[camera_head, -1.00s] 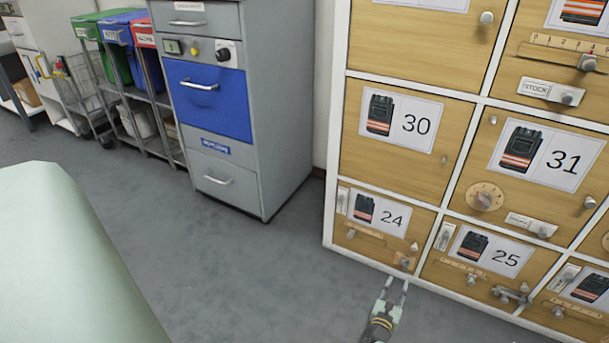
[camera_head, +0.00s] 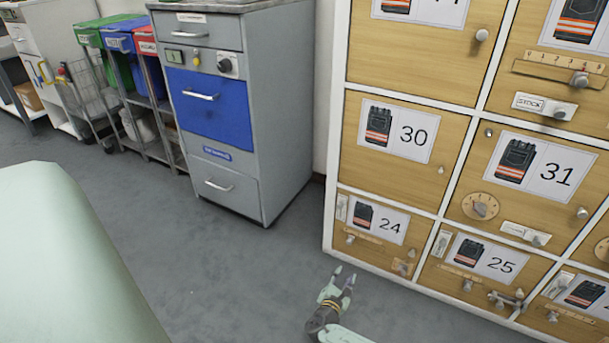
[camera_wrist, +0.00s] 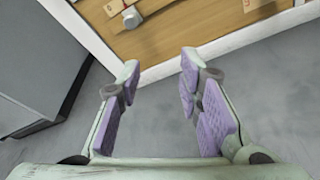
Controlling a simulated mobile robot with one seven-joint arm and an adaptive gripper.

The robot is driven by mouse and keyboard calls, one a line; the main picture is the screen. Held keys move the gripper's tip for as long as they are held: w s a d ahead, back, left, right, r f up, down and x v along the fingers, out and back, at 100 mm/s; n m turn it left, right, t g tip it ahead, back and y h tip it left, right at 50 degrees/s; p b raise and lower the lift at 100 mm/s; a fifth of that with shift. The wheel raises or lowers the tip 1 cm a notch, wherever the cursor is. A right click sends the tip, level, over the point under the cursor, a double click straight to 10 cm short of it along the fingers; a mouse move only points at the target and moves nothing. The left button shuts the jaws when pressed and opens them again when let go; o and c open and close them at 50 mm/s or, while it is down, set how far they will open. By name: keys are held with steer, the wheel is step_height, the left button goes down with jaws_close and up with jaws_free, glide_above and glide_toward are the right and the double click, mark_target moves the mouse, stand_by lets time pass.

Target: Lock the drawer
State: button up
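The wooden drawer front marked 24 (camera_head: 420,234) is at the bottom left of the white-framed cabinet and looks closed. It has a small knob on a strip (camera_head: 351,239) at left and a small latch-like fitting (camera_head: 404,267) at lower right, whose setting I cannot tell. Drawer 25 (camera_head: 445,272) is beside it, with a metal bolt-like fitting (camera_head: 506,299). My gripper (camera_head: 344,279) is low in front of drawer 24, apart from it. In the wrist view my gripper (camera_wrist: 160,68) is open and empty, with a wooden front and a knob (camera_wrist: 132,18) beyond its fingers.
Door 30 (camera_head: 446,150) and door 31 (camera_head: 480,165) are above. A grey cabinet with a blue drawer (camera_head: 210,110) and coloured bins (camera_head: 118,38) stand at left. A pale green surface (camera_head: 70,260) fills the lower left. The grey floor between is clear.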

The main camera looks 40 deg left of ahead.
steer(key=s+a+r+m+g+y, duration=0.1)
steer(key=s+a+r, duration=0.2)
steer(key=a, duration=0.3)
steer(key=s+a+r+m+g+y+p, duration=0.1)
steer(key=s+a+r, duration=0.3)
steer(key=a, duration=0.1)
steer(key=shift+a+m+p, duration=0.3)
steer(key=shift+a, duration=0.1)
steer(key=shift+r, duration=0.1)
